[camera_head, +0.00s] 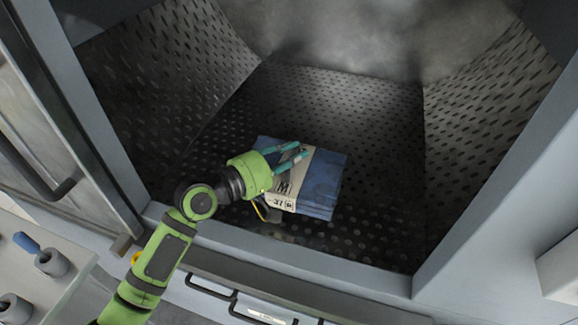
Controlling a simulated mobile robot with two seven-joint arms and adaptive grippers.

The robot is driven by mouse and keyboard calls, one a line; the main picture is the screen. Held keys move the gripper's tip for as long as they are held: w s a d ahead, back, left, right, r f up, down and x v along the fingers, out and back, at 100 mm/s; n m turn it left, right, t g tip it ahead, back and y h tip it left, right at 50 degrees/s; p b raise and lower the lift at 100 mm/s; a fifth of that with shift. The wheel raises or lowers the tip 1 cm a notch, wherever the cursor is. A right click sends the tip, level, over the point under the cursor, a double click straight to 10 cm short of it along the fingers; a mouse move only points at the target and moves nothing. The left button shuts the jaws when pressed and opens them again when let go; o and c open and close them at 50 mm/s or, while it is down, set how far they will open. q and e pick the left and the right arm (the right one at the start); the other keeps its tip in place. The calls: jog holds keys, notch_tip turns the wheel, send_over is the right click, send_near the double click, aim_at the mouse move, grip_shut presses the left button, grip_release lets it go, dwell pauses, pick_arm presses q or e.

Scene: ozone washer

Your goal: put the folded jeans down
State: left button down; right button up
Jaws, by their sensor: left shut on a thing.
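The folded jeans (321,181) are a blue stack with a pale paper band marked "M". They are inside the washer chamber, at or just above its perforated metal floor (372,226); I cannot tell if they touch it. My left gripper (291,160) reaches in over the front sill from the left. It is shut on the jeans at their left side, with teal-tipped fingers over the band. The lower part of the grip is hidden behind the gripper and the jeans. My right gripper is not in view.
Perforated walls (170,75) close the chamber on the left, right and back. The metal front sill (290,262) runs below my left arm. An open door (50,130) with a handle stands at left. Bare floor lies right of and behind the jeans.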

pick_arm(q)
jog(key=shift+w+a+f, duration=0.25)
jog(key=shift+w+f, duration=0.1)
jog(key=shift+w, duration=0.4)
jog(key=shift+f, duration=2)
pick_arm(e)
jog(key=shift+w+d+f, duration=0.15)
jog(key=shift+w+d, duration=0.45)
pick_arm(q)
jog(key=shift+f+b, duration=0.2)
jog(key=shift+b, duration=0.15)
jog(key=c, duration=1.1)
grip_release()
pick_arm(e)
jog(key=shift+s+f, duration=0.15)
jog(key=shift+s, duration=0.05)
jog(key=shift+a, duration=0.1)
